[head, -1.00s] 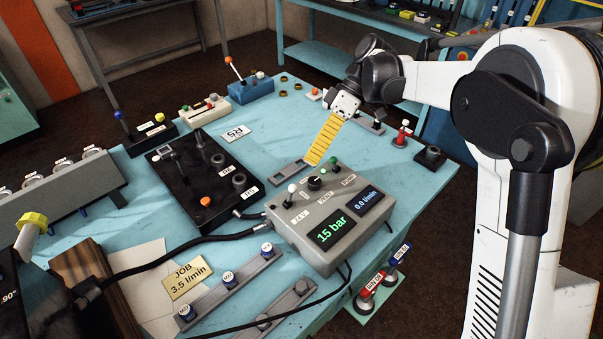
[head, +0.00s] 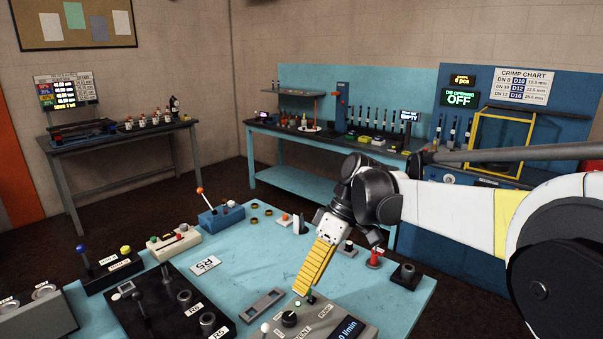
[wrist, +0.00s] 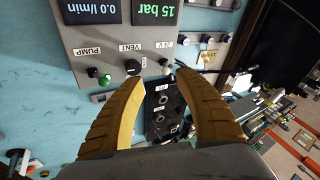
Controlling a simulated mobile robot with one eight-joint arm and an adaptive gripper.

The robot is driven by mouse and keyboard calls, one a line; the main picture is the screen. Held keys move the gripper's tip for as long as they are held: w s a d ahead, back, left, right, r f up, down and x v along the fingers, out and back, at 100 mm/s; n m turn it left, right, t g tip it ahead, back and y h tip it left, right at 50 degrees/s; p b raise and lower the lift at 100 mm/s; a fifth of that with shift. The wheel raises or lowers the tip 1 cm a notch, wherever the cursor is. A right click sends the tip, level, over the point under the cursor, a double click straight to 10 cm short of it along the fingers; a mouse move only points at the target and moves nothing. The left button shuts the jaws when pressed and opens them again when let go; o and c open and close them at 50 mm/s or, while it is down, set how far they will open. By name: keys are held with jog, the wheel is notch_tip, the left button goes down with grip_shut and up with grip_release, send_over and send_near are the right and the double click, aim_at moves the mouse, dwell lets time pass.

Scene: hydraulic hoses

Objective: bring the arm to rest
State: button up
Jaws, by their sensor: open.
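My gripper (head: 309,283) has yellow ribbed fingers and hangs from my arm over the light-blue bench (head: 236,268), pointing down. In the wrist view its two fingers (wrist: 160,83) are spread apart with nothing between them. Beyond the fingertips is the grey control box (wrist: 118,45) with its VENT knob, PUMP and 24 V controls and a display reading 15 bar and 0.0 l/min. In the head view the box (head: 345,331) is cut off by the bottom edge, and the fingertips appear just above its back edge. I cannot tell the exact gap.
A black valve block (head: 170,310) stands left of the box. A blue lever unit (head: 221,217), a white switch unit (head: 174,241) and a red-based piece (head: 375,258) stand around the bench. A dark workbench (head: 340,138) and the crimp station (head: 510,120) are behind.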

jog(key=s+d+f+m+t+h+b, duration=0.1)
jog(key=s+d+f+m+t+h, duration=0.1)
jog(key=s+d+m+t, duration=0.3)
jog(key=s+d+f+m+t+h+b, duration=0.1)
jog(key=s+d+f+m+t+h, duration=0.2)
jog(key=s+d, duration=0.9)
jog(key=d+m+t, duration=0.1)
jog(key=m+t, duration=0.1)
jog(key=m, duration=0.2)
jog(key=shift+m+b, duration=0.3)
jog(key=shift+b, duration=0.05)
jog(key=shift+f, duration=0.1)
dwell(0.5)
